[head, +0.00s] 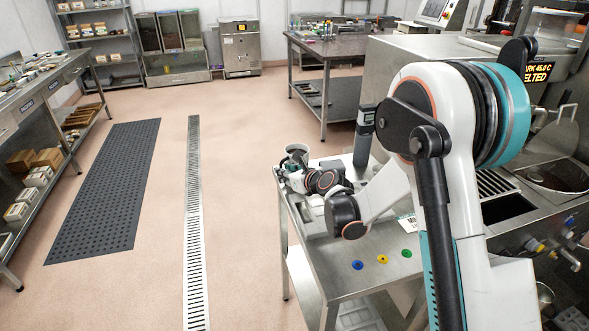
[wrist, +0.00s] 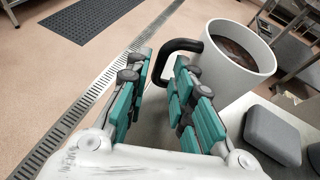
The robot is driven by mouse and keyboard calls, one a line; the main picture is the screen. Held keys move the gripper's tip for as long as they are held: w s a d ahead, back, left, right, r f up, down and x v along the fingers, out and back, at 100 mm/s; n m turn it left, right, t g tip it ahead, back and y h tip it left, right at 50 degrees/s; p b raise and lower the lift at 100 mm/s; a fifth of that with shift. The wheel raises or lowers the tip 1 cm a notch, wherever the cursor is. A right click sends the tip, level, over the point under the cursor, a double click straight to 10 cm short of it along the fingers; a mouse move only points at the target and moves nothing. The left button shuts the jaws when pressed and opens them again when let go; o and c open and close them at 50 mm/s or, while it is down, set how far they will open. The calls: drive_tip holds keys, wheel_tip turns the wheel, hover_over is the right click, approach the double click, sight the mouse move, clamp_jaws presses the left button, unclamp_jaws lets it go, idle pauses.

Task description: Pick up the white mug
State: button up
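The white mug (wrist: 237,68) stands upright at the upper right of the wrist view, with dark brown contents inside. Its black handle (wrist: 178,45) points left, into the space at my fingertips. My gripper (wrist: 162,66) is open, with teal-padded fingers on either side of part of the handle. The right finger hides the lower handle; I cannot tell whether it touches. In the head view the mug (head: 297,149) is small, at the far left end of the steel table (head: 340,281), partly hidden behind my gripper (head: 294,165).
A grey rounded block (wrist: 272,134) lies right of my gripper in the wrist view. Blue, yellow and green discs (head: 382,259) sit at the table's near end. Open floor with a drain grate (head: 194,220) lies left.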

drive_tip(key=shift+w+a+f, duration=0.15)
drive_tip(key=shift+w+a, duration=0.05)
drive_tip(key=shift+w, duration=0.15)
clamp_jaws()
